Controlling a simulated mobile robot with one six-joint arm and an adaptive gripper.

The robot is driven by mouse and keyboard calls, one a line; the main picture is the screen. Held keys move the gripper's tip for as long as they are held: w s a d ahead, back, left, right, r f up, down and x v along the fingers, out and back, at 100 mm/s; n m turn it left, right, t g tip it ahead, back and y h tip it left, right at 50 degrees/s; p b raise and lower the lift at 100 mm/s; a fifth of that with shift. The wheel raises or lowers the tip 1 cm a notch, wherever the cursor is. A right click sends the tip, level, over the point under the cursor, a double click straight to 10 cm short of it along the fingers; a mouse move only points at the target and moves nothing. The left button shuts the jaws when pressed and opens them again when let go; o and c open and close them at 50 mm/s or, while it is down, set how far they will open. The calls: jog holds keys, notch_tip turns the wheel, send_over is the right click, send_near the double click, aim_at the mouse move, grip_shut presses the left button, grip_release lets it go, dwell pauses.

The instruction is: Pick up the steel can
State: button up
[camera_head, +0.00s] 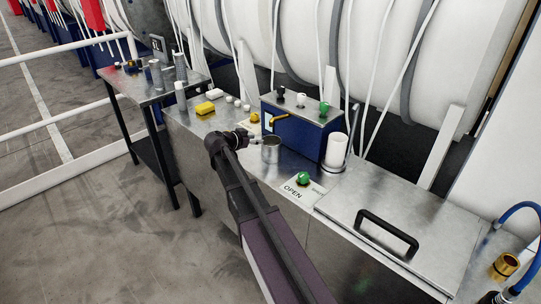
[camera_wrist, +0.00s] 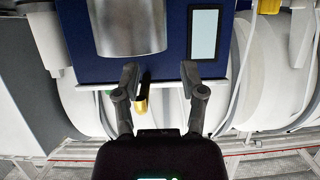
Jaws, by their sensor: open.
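The steel can (camera_head: 270,152) stands upright on the metal bench in front of the blue box, just right of my gripper in the head view. In the wrist view the can (camera_wrist: 127,28) is at the top, left of centre, partly cut off by the frame edge. My gripper (camera_head: 250,138) is open. In the wrist view its two fingers (camera_wrist: 158,72) are spread with nothing held between them. The can lies beyond the fingertips and off to the left of the middle of the gap. Exact contact in the head view is hard to tell.
The blue box (camera_head: 300,126) has a brass spout (camera_wrist: 142,97) and a light panel (camera_wrist: 204,35). A white cylinder (camera_head: 337,151) stands right of the can. A green button (camera_head: 303,178) by an OPEN label and a handled metal lid (camera_head: 400,225) are nearer. Yellow blocks lie left.

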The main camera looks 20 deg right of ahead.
aim_at(268, 138)
jog(key=shift+w+d+f, duration=0.1)
jog(key=shift+w+d, duration=0.05)
jog(key=shift+d, duration=0.2)
jog(key=shift+b+x, duration=0.95)
jog(key=shift+x, duration=1.7)
grip_shut()
